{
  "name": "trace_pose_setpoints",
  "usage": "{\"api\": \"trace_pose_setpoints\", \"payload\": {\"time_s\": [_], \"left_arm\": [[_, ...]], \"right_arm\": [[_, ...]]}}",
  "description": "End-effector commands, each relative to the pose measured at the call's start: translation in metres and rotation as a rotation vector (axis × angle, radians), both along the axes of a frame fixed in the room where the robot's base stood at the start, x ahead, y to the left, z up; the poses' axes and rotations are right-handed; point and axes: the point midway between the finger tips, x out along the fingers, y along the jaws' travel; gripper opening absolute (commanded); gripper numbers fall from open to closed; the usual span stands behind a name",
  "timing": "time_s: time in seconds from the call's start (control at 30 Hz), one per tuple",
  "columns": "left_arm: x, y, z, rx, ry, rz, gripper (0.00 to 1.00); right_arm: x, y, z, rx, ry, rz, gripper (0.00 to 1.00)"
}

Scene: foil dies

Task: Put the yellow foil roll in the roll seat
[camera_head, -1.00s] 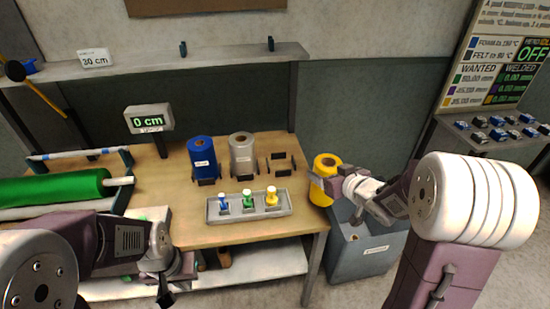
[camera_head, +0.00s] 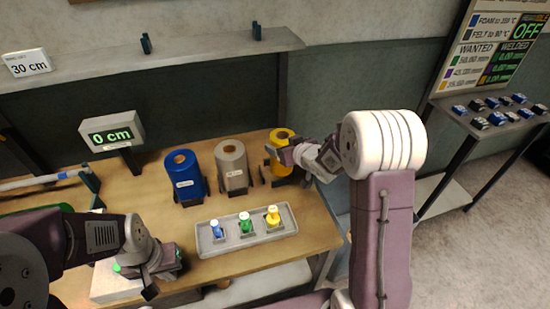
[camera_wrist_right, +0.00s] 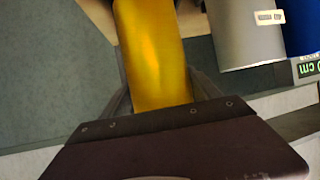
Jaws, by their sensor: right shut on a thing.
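The yellow foil roll (camera_head: 276,165) is upright at the back right of the table, right of the grey roll (camera_head: 231,167). My right gripper (camera_head: 283,153) is shut on it; the roll also fills the middle of the right wrist view (camera_wrist_right: 152,50). The dark posts of the roll seat (camera_head: 264,174) show around the roll's base. I cannot tell whether the roll rests on the table or hangs just above it. My left gripper (camera_head: 150,284) is low at the table's front left, away from the rolls; its jaw opening is unclear.
A blue roll (camera_head: 185,178) stands left of the grey one. A grey tray (camera_head: 207,245) with blue, green and yellow-topped dies lies in front. A display (camera_head: 111,132) reads 0 cm. A shelf (camera_head: 190,48) runs behind.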

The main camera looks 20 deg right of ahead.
Motion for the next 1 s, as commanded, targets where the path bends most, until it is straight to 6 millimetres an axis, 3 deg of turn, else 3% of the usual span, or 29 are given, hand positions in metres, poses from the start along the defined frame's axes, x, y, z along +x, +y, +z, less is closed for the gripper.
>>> {"api": "trace_pose_setpoints", "payload": {"time_s": [0.1,0.23,0.37,0.6,1.0], "left_arm": [[0.0,0.0,0.0,0.0,-0.001,0.0,0.0],[0.0,0.0,0.0,0.0,-0.001,0.0,0.0],[0.0,0.0,-0.001,0.0,0.0,0.0,0.0],[0.0,0.0,-0.004,0.0,0.0,0.0,0.0],[0.0,0.0,-0.009,0.0,-0.001,0.0,0.0]], "right_arm": [[0.021,0.01,-0.013,0.0,-0.001,0.001,0.05],[0.031,0.014,-0.018,0.0,-0.004,0.0,0.05],[0.032,0.014,-0.021,0.0,-0.003,-0.001,0.05],[0.031,0.014,-0.058,0.0,-0.002,-0.001,0.05],[0.031,0.014,-0.064,0.0,-0.003,-0.002,0.05]]}}
